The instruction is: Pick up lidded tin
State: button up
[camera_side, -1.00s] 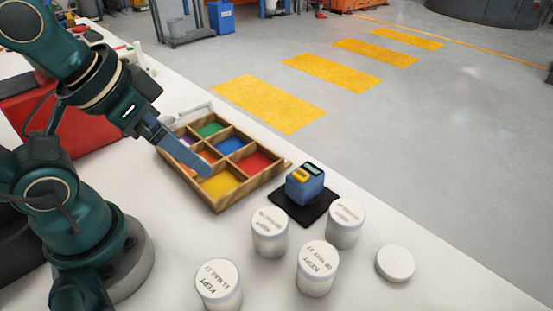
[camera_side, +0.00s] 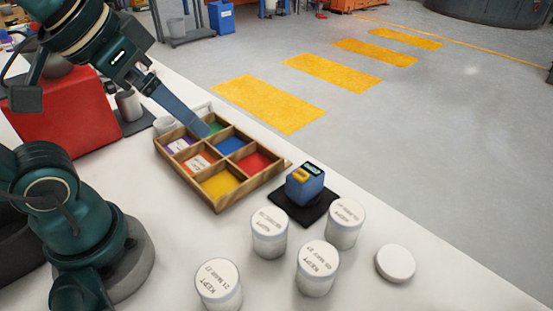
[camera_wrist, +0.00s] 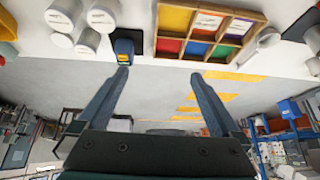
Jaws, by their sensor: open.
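Several white lidded tins with printed lids stand upright at the front of the table. They include a front left tin (camera_side: 218,286), a middle tin (camera_side: 270,234), a front right tin (camera_side: 316,270) and a back right tin (camera_side: 345,225). Several of them show at upper left in the wrist view (camera_wrist: 88,40). My gripper (camera_side: 207,132) is open and empty, with its fingers above the far part of the wooden tray in the side view. The spread fingers also show in the wrist view (camera_wrist: 159,75), with nothing between them.
The wooden compartment tray (camera_side: 216,208) holds coloured sections, some with labelled items. A blue device (camera_side: 305,184) sits on a black pad (camera_side: 322,209). A white disc (camera_side: 395,263) lies at right. A greyish container (camera_side: 128,105) stands beside a red box (camera_side: 62,118). The table's right edge is near.

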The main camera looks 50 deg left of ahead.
jog(key=w+a+r+t+y, duration=0.3)
jog(key=w+a+r+t, duration=0.3)
jog(key=w, duration=0.5)
jog(key=w+d+r+m+t+h, duration=0.2)
jog(key=w+r+m+t, duration=0.1)
jog(key=w, duration=0.1)
jog(key=m+g+h, duration=1.1)
jog(key=h, duration=0.2)
send_over(260, 217)
notch_tip(260, 217, down, 10)
notch_tip(260, 217, down, 16)
jog(key=shift+a+r, duration=0.1)
jog(key=shift+r, duration=0.15)
jog(key=shift+d+f, duration=0.2)
jog(key=shift+f, duration=0.05)
jog(key=shift+t, duration=0.3)
jog(key=shift+x, duration=2.4)
